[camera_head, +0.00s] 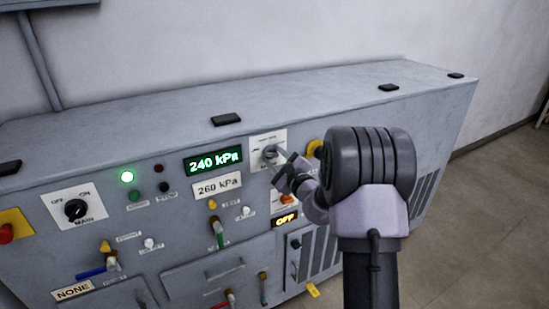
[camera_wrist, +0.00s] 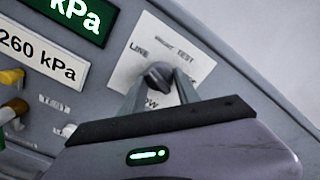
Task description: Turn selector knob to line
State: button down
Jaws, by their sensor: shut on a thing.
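The selector knob (camera_head: 270,152) is a dark grey knob on a white label plate (camera_head: 258,139), on the sloping front of the grey console. In the wrist view the knob (camera_wrist: 158,74) sits between my two fingers, on a plate with LINE (camera_wrist: 139,47) at its left, TEST at its upper right and a partly hidden label ending in OW below. My gripper (camera_head: 280,164) is shut on the knob; its fingertips also show in the wrist view (camera_wrist: 159,88). My fingers hide part of the knob, and I cannot tell which label it points to.
Left of the plate are a green 240 kPa display (camera_head: 213,161) and a 260 kPa label (camera_head: 217,186). A MAIN knob (camera_head: 76,209), a lit green lamp (camera_head: 127,176) and several coloured valve handles share the panel. An OFF display (camera_head: 285,219) is below my gripper.

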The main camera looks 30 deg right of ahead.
jog(key=c, duration=0.9)
grip_release()
jog(key=s, duration=0.5)
jog(key=s+p, duration=0.1)
jog(key=s, duration=1.1)
jog(key=shift+s+d, duration=0.2)
jog(key=shift+d, duration=0.1)
jog(key=shift+a, duration=0.1)
